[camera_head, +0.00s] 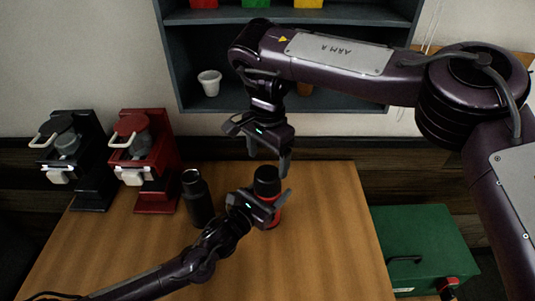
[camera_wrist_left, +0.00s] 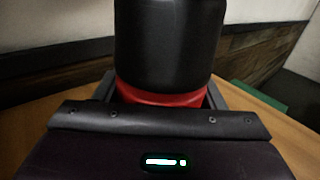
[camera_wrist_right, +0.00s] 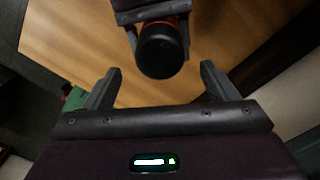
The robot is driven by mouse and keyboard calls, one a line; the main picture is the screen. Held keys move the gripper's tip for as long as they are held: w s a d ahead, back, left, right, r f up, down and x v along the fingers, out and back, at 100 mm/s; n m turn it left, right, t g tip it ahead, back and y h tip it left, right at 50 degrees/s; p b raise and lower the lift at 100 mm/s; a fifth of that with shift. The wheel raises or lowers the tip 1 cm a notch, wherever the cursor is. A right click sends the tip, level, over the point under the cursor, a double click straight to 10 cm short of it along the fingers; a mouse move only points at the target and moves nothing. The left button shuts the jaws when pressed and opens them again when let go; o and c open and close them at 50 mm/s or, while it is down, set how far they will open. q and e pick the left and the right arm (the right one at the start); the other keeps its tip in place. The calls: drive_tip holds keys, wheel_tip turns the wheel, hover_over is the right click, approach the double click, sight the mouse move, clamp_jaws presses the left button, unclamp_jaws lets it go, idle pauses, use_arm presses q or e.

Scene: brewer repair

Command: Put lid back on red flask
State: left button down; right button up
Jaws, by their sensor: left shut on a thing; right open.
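The red flask (camera_head: 274,218) stands upright on the wooden table, with a black lid-like top (camera_head: 267,178) over its red body. My left gripper (camera_head: 272,206) is shut around the flask's red body, just below the black part. In the left wrist view the black top (camera_wrist_left: 170,45) sits directly over the red body (camera_wrist_left: 160,96). My right gripper (camera_head: 268,158) is open and empty just above the flask, fingers pointing down. In the right wrist view the round black top (camera_wrist_right: 160,55) lies beyond and between my open fingers (camera_wrist_right: 160,80), apart from them.
A black flask (camera_head: 196,197) stands left of the red one. A black brewer (camera_head: 90,160) and a red brewer (camera_head: 160,165) stand at the table's left. A shelf (camera_head: 225,105) holding a white cup (camera_head: 209,82) is behind. A green case (camera_head: 425,240) is at right. The table's front right is clear.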

sight(267, 172)
wheel_tip(267, 172, down, 8)
drive_tip(key=shift+r, duration=0.25)
drive_tip(key=shift+c, duration=0.4)
drive_tip(key=c, duration=0.9)
drive_tip(key=m, duration=0.5)
drive_tip(key=shift+c, duration=0.2)
drive_tip(key=m, duration=1.5)
